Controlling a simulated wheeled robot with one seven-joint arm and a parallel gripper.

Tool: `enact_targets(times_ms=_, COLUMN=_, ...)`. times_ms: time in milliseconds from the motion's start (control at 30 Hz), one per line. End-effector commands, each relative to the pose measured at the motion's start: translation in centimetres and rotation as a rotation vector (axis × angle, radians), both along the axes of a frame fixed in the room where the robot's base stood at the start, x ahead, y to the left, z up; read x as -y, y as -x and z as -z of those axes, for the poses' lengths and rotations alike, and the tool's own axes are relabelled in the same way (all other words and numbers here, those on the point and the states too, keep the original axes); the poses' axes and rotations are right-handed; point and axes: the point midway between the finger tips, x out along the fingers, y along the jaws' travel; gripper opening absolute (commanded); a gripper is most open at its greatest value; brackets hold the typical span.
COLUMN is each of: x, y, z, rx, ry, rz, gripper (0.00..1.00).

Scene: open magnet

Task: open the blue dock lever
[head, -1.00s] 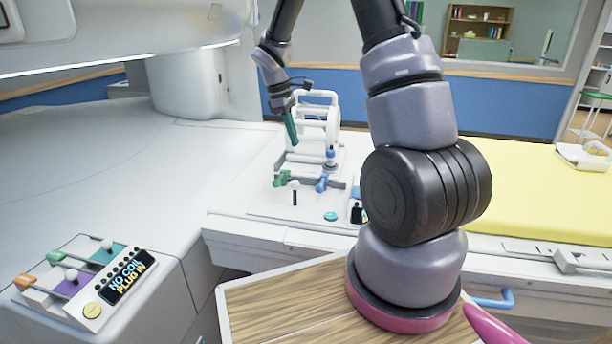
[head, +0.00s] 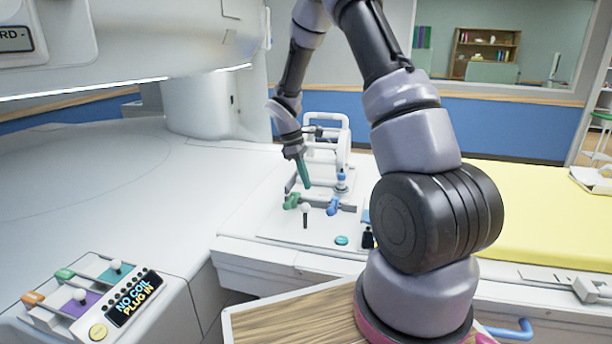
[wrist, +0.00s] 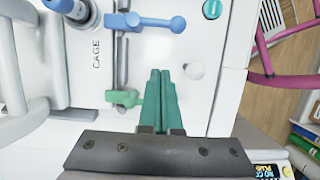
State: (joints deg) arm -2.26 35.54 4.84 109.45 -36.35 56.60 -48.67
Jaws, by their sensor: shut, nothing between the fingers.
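The blue dock lever (head: 333,206) sits at the front of the white dock panel, right of the green lever (head: 291,201). In the wrist view the blue lever (wrist: 150,22) ends in a round knob, and the green lever (wrist: 125,97) shares its grey rail. My gripper (head: 308,186), with green fingers, points down above the panel near the levers. In the wrist view my gripper (wrist: 160,72) is shut and empty. Its tips lie between the two levers in the picture, apart from the blue one. The height gap is hard to tell.
A white ball-topped post (head: 305,214) stands close in front of the levers. A white frame (head: 325,135) and a blue-topped cylinder (head: 341,181) stand behind. A teal button (head: 342,240) lies at the front. A control box (head: 95,300) sits at lower left.

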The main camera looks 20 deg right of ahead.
Motion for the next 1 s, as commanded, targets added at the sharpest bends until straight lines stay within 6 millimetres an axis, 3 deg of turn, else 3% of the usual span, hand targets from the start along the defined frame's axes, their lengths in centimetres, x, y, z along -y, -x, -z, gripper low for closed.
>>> enact_targets(times_ms=100, x=0.7, y=0.6, z=2.7, rx=-0.005, ry=0.001, rz=0.002, gripper=0.00)
enact_targets(times_ms=267, x=1.6, y=1.1, z=5.5, rx=-0.002, ry=0.000, rz=0.003, gripper=0.00)
enact_targets(times_ms=500, x=4.2, y=2.8, z=5.9, rx=0.000, ry=0.000, rz=0.003, gripper=0.00)
enact_targets(times_ms=1000, x=4.6, y=3.1, z=5.9, rx=0.000, ry=0.000, rz=-0.001, gripper=0.00)
